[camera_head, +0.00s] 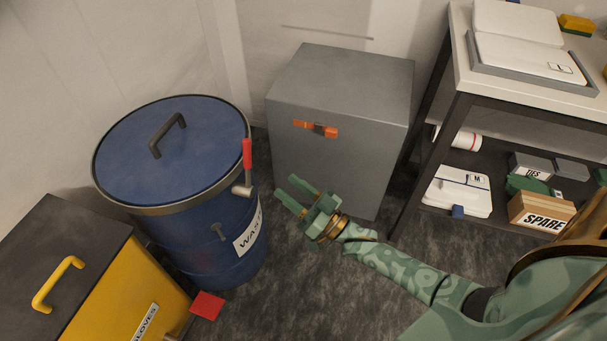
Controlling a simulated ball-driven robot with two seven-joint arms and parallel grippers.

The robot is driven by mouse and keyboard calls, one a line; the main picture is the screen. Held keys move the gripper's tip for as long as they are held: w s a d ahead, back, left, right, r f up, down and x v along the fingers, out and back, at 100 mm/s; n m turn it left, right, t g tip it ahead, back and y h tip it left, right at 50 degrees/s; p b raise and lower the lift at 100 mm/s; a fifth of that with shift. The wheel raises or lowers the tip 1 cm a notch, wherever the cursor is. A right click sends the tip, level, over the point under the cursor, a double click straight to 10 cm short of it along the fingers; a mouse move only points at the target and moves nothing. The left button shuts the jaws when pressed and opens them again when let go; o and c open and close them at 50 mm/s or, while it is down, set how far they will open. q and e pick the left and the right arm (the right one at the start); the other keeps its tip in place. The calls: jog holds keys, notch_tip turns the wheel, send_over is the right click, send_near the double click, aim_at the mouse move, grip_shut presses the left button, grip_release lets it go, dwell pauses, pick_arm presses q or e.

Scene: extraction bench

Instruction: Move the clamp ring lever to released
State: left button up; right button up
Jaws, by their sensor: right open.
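The clamp ring lever (247,154) has a red grip and stands upright on a metal pivot at the right side of the blue waste drum (212,247). The metal clamp ring (180,208) runs around the drum's rim, below the blue lid (200,168) with its dark handle. My right gripper (288,189) is open and empty, to the right of the lever and a little lower in the picture. Its fingers point left toward the drum and are apart from the lever. My left gripper is not in view.
A grey cabinet (345,85) with an orange latch stands behind my right gripper. A yellow gloves bin (125,290) is at the lower left. A red square (207,305) lies by the drum. A shelf unit (530,88) is at the right. Dark floor shows between.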

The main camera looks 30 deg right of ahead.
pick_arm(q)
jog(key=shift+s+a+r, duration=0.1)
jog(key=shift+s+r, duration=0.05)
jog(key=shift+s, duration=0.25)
pick_arm(e)
jog(key=v, duration=0.3)
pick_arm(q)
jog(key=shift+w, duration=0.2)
pick_arm(e)
jog(key=shift+w, duration=0.1)
